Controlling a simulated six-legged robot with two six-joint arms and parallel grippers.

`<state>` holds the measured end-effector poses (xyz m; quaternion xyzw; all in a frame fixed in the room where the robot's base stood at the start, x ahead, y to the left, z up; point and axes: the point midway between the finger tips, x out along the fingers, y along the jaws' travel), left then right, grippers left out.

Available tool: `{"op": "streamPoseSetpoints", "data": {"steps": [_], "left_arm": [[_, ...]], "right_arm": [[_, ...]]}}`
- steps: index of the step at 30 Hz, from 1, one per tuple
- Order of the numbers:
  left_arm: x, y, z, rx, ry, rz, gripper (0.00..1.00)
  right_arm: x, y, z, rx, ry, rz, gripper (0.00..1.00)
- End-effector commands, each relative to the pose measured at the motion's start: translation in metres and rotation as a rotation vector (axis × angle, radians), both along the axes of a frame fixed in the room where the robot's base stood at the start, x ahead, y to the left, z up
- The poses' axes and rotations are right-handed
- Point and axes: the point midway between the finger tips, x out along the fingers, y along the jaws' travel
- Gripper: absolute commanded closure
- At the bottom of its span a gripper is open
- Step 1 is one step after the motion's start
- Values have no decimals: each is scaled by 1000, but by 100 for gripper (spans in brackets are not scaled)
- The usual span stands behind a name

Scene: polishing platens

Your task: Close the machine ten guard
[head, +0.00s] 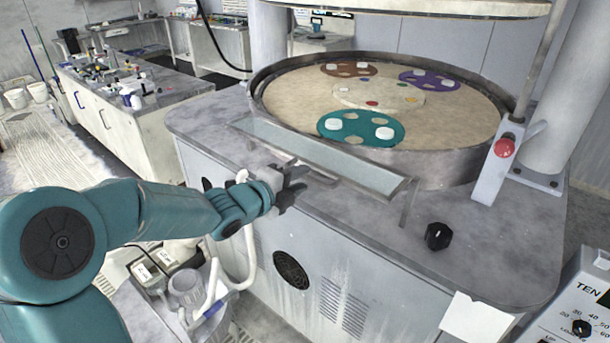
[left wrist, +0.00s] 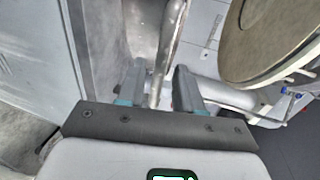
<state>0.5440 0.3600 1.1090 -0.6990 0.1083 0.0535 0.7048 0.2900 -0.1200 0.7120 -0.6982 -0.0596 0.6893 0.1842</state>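The machine ten guard (head: 325,160) is a long clear panel in a grey metal frame. It leans low along the front of the round platen (head: 450,110), over the machine's front top edge. My left gripper (head: 298,184) is at the guard's front side, left of its middle, with its fingers apart. In the left wrist view a shiny metal bar (left wrist: 168,45) runs between the two fingers of my left gripper (left wrist: 158,88); small gaps show beside it, and the fingers do not look closed on it. My right gripper is in neither view.
The platen carries teal (head: 345,128), purple (head: 428,80) and brown discs. A red button (head: 504,148) stands on the right post, a black knob (head: 438,236) on the machine top. A panel marked TEN (head: 590,292) is at lower right. A cluttered bench (head: 150,125) is at left.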

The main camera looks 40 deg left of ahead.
Motion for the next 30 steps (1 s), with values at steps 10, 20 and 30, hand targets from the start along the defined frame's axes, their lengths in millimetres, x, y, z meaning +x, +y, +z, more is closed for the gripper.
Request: {"op": "streamPoseSetpoints", "data": {"steps": [10, 20, 30], "left_arm": [[27, -1, -6, -1, 1, 1, 65], [27, -1, -6, -1, 0, 1, 100], [27, -4, -5, 1, 8, 1, 100]], "right_arm": [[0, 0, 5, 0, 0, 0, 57], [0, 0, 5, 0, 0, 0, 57], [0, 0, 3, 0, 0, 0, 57]]}}
